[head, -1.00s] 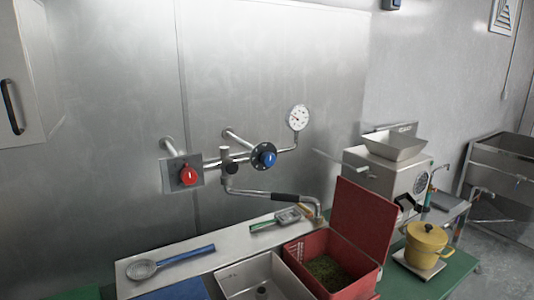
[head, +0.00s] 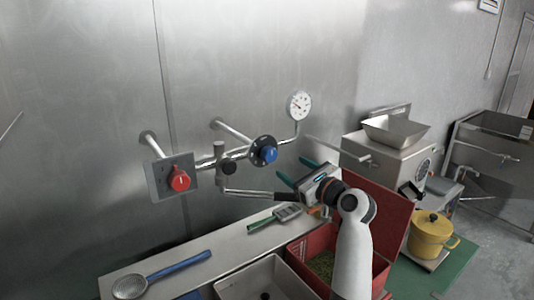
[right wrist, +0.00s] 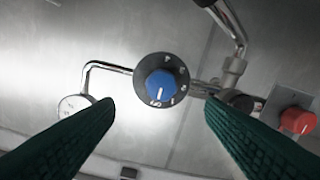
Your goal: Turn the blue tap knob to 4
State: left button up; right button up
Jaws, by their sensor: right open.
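The blue tap knob (head: 270,155) sits on a round black dial on the wall pipes. In the right wrist view the blue knob (right wrist: 160,84) is centred ahead, between the finger lines. Its white mark points down in that picture, toward a digit that is hard to read; other digits ring the dial (right wrist: 172,62). My right gripper (head: 296,172) is open, its two green fingers pointing at the knob from the lower right. In the right wrist view the open gripper (right wrist: 160,105) is empty, with the fingers apart from the knob. My left gripper is not in view.
A red knob (head: 180,180) on a square plate is left of the blue one. A gauge (head: 299,105) is above right. A spout with a black sleeve (head: 259,195) runs below. A red box (head: 385,208), yellow pot (head: 430,232) and grinder (head: 395,155) stand at right.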

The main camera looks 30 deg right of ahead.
aim_at(272, 157)
jog(key=w, duration=0.1)
jog(key=w+p, duration=0.1)
jog(key=w, duration=0.1)
jog(key=w+a, duration=0.1)
jog(key=w, duration=0.1)
jog(key=shift+r, duration=0.15)
jog(key=w, duration=0.2)
jog(key=w+p, duration=0.1)
jog(key=w, duration=0.1)
jog(key=shift+w+a+f, duration=0.2)
jog(key=shift+w, duration=0.4)
jog(key=shift+w+a+p, duration=0.15)
jog(key=shift+w+p, duration=0.2)
jog(key=shift+w, duration=0.05)
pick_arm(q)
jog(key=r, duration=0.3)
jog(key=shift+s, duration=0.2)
pick_arm(e)
jog(key=c, duration=1)
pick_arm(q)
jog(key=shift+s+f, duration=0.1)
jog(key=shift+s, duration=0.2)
